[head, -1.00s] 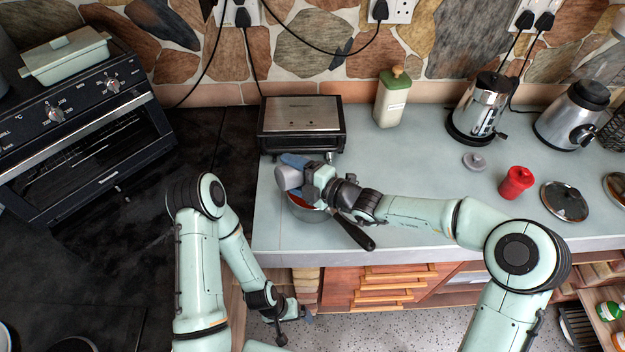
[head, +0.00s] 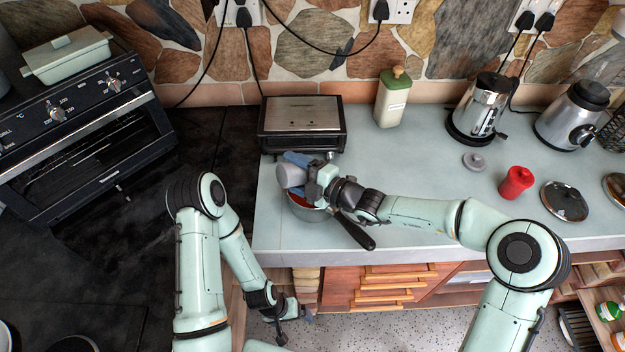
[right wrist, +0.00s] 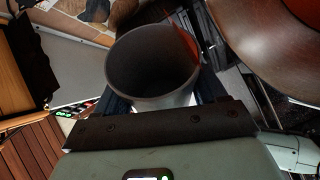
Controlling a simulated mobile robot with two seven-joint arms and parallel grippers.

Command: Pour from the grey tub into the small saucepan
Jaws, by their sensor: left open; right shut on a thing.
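The grey tub (head: 289,175) is held in my right gripper (head: 305,173), which is shut on it above the counter. It looks tipped onto its side, over the back left of the small saucepan. In the right wrist view the tub's round mouth (right wrist: 150,68) faces the camera, with some red along its inner right side. The small saucepan (head: 312,213) stands on the counter below, partly hidden by the tub and gripper. Red shows inside it, and its dark handle points to the lower right. My left gripper (head: 290,312) is open and empty, low in front of the counter.
A toaster-like grill (head: 302,122) stands just behind the saucepan.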

